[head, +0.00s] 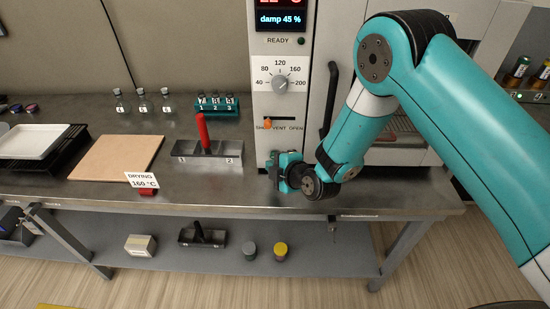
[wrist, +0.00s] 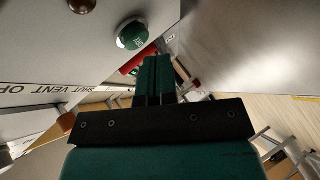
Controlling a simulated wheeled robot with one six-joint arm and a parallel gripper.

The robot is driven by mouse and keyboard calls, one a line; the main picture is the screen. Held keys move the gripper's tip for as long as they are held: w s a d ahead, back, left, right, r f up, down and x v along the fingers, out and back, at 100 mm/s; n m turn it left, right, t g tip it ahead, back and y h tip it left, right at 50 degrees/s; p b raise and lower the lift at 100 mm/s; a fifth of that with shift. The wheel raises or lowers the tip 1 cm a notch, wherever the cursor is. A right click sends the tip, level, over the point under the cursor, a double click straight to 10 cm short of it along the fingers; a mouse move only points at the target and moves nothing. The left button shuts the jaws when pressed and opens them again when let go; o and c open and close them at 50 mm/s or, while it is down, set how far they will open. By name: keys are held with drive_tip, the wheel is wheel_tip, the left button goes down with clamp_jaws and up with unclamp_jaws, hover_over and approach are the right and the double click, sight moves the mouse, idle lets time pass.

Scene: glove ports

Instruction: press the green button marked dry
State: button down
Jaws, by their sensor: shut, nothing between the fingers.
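The green button (wrist: 132,35) sits on the pale front panel in the wrist view, with white lettering too small to read surely. In the head view the button is hidden behind my gripper. My gripper (wrist: 152,62) is shut and empty. Its fingertips are close to the button, just below and right of it in the wrist view; I cannot tell whether they touch. In the head view my gripper (head: 273,167) is low in front of the oven's control panel (head: 264,145), near the bench top.
The panel carries a display (head: 280,18) reading damp 45 %, a dial (head: 280,85) and an orange vent slider (head: 267,124) at the shut side. A metal holder (head: 180,149) with a red handle stands left of my gripper. A card (head: 142,180) reads DRYING 160 °C.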

drive_tip(key=shift+w+b, duration=0.3)
drive_tip(key=shift+w, duration=0.15)
drive_tip(key=shift+w, duration=0.2)
idle(0.4)
drive_tip(key=shift+s+b, duration=0.4)
drive_tip(key=shift+s, duration=0.3)
drive_tip(key=shift+s+a, duration=0.15)
drive_tip(key=shift+s, duration=2.85)
drive_tip(key=shift+r, duration=0.1)
